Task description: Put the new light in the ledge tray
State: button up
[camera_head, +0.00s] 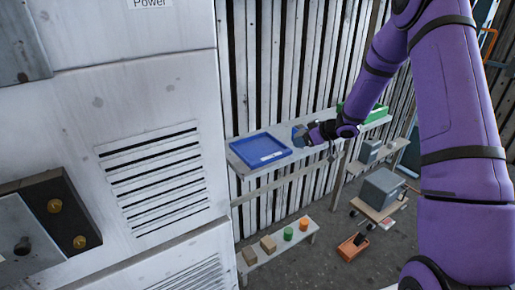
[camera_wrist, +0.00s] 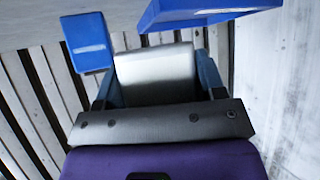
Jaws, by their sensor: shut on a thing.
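My gripper (camera_head: 314,134) is at the ledge, to the right of the blue tray and apart from it. In the wrist view my gripper (camera_wrist: 156,82) is shut on a smooth silver-grey block (camera_wrist: 155,68), which I take to be the new light. Its lower part is hidden behind the gripper body. The blue ledge tray (camera_head: 262,151) lies on the ledge with a white label on its front. It also shows at the top right of the wrist view (camera_wrist: 200,12), beyond the held block.
A small blue box with a pale label (camera_wrist: 87,43) is beside the held block. A green tray (camera_head: 376,113) stands farther right. Below are a grey box (camera_head: 380,188), an orange bin (camera_head: 352,247) and a low bench (camera_head: 270,254) with small blocks. A large white cabinet (camera_head: 120,110) fills the left.

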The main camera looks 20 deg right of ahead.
jog(key=w+a, duration=0.1)
jog(key=a, duration=0.3)
jog(key=w+a+f, duration=0.1)
jog(key=w+a, duration=0.1)
jog(key=a, duration=0.2)
jog(key=w+a, duration=0.2)
jog(key=a, duration=0.3)
jog(key=shift+w+f, duration=0.1)
jog(key=shift+f, duration=0.05)
jog(key=shift+w+a+f, duration=0.1)
jog(key=shift+a+f, duration=0.05)
jog(key=shift+f, duration=0.75)
jog(key=shift+w+a+f, duration=0.1)
jog(key=shift+f, duration=0.8)
jog(key=shift+f, duration=0.1)
jog(key=o, duration=1)
jog(key=shift+o, duration=0.2)
